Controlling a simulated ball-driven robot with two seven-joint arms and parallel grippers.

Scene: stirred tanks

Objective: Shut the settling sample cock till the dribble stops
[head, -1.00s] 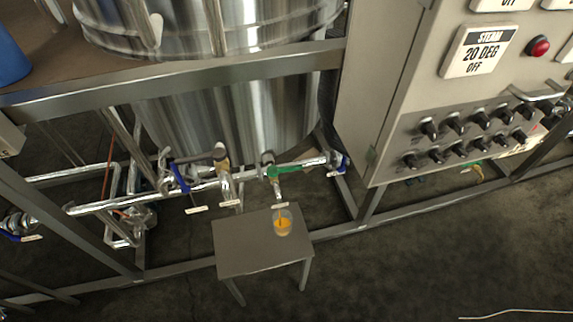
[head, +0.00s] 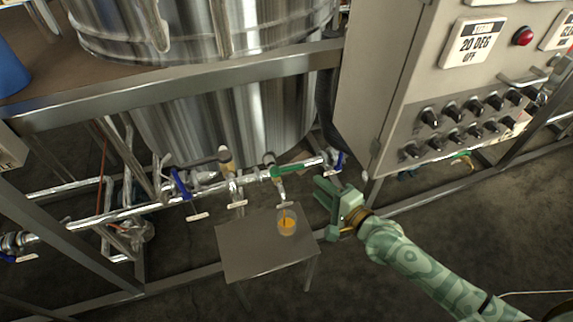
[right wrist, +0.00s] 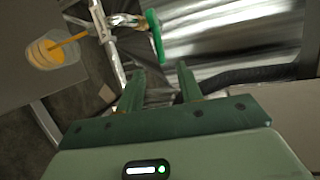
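The sample cock is a small valve with a green lever (head: 293,169) on the pipe below the tank; the lever lies nearly along the pipe. In the right wrist view the green lever (right wrist: 155,37) is ahead of the fingers, a little left. A clear cup (head: 287,223) with orange liquid stands under the spout. In the right wrist view an orange stream (right wrist: 75,38) runs into the cup (right wrist: 55,52). My right gripper (head: 323,204) is open and empty, right of the cup and lower right of the lever, apart from both. My left gripper is out of view.
A small metal table (head: 240,245) carries the cup. Blue-handled valves (head: 180,184) sit on the same pipe on either side. The control cabinet (head: 385,90) stands to the right, and a steel frame beam (head: 180,83) crosses above. The floor at front right is open.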

